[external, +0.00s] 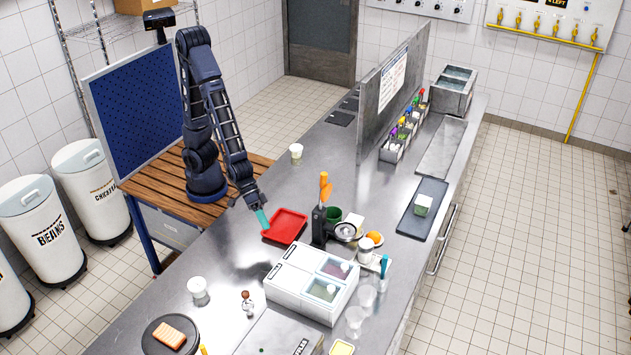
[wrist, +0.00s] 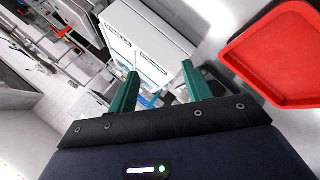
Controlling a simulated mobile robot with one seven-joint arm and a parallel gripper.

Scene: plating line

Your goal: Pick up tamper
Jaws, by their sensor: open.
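The tamper (external: 248,304), with a round brown knob over a metal body, stands upright on the steel counter, left of the white bin unit. I cannot make it out in the wrist view. My gripper (external: 263,219) is above the counter at the left edge of the red tray, well behind the tamper and apart from it. In the wrist view my gripper (wrist: 160,82) shows two green fingers spread apart, with nothing held between them.
The red tray (external: 285,226) also shows in the wrist view (wrist: 285,50). The white bin unit (external: 300,287) stands right of the tamper. A white cup (external: 197,288) and a round black plate (external: 171,340) are to its left. A black press with an orange handle (external: 323,190) rises behind.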

